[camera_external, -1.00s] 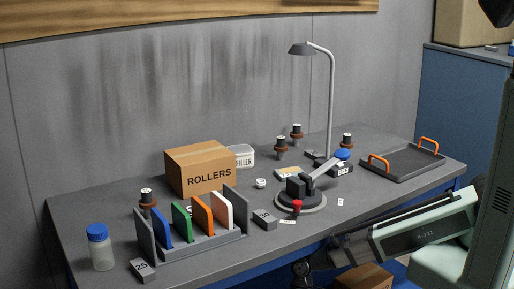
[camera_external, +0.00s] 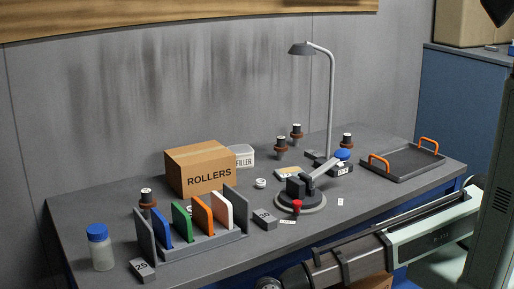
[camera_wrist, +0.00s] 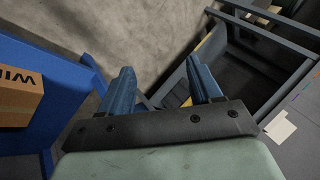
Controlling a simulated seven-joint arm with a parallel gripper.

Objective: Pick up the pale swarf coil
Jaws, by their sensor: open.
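I cannot make out a pale swarf coil in either view. In the wrist view my gripper (camera_wrist: 163,88) is open, with its two blue fingers apart and nothing between them. It points down past the bench toward the grey floor. In the external view my arm reaches in from the right at the bench's front edge, and the gripper itself is not clear there.
The grey bench (camera_external: 105,195) holds a ROLLERS box (camera_external: 200,172), a rack with coloured plates (camera_external: 200,243), a lamp (camera_external: 330,95), a clamp-like fixture (camera_external: 300,200) and a tray with orange handles (camera_external: 400,165). A cardboard box (camera_wrist: 20,95) and a dark open-topped frame (camera_wrist: 250,65) flank my gripper.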

